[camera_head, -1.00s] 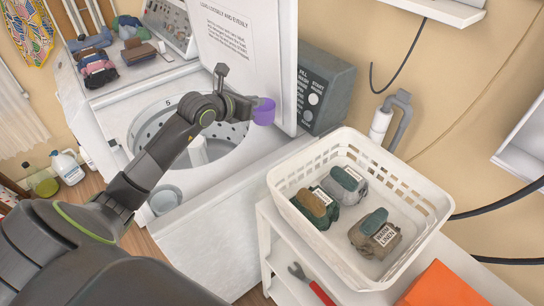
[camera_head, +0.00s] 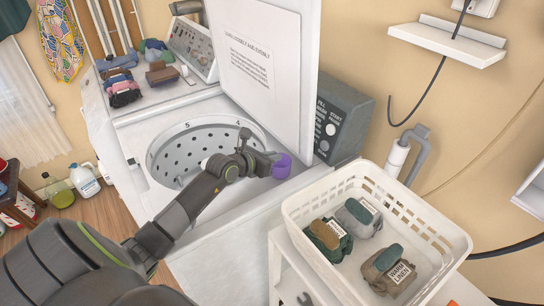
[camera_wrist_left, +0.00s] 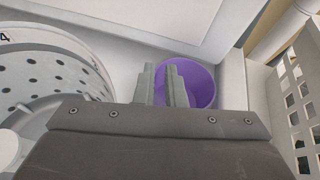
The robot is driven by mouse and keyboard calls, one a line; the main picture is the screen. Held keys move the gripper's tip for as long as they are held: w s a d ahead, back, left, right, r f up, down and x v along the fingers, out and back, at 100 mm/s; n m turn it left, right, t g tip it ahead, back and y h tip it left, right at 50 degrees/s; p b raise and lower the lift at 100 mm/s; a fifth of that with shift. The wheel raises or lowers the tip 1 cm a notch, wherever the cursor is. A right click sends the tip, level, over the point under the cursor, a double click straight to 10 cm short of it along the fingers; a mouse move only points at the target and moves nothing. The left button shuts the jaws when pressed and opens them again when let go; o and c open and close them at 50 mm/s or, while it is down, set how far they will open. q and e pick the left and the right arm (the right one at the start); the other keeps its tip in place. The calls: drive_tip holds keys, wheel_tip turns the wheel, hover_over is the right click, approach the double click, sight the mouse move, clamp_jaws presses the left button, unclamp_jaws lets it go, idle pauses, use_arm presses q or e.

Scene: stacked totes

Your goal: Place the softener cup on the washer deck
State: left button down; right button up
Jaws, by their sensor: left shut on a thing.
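The softener cup (camera_head: 282,167) is small and purple, at the right side of the white washer deck (camera_head: 132,145), near the open lid's lower edge. My left gripper (camera_head: 267,163) is shut on the cup's left side. In the left wrist view the cup (camera_wrist_left: 202,82) opens toward the camera, partly hidden by the gripper's fingers (camera_wrist_left: 166,85). They appear to pinch its wall. I cannot tell whether the cup's base touches the deck. My right gripper is not in view.
The washer lid (camera_head: 262,60) stands open behind the cup. The open drum (camera_head: 190,150) lies left of it. A dark control box (camera_head: 343,120) is beyond the lid. A white basket (camera_head: 440,238) with several bundles stands at right. Folded cloths (camera_head: 122,88) lie at the back left.

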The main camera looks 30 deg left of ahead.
use_arm(q)
drive_tip(key=shift+f, duration=0.15)
drive_tip(key=c, duration=1.5)
unclamp_jaws()
drive_tip(key=shift+s+r, duration=0.1)
drive_tip(key=shift+r, duration=0.15)
drive_tip(key=v, duration=1.2)
drive_tip(key=shift+f, duration=0.1)
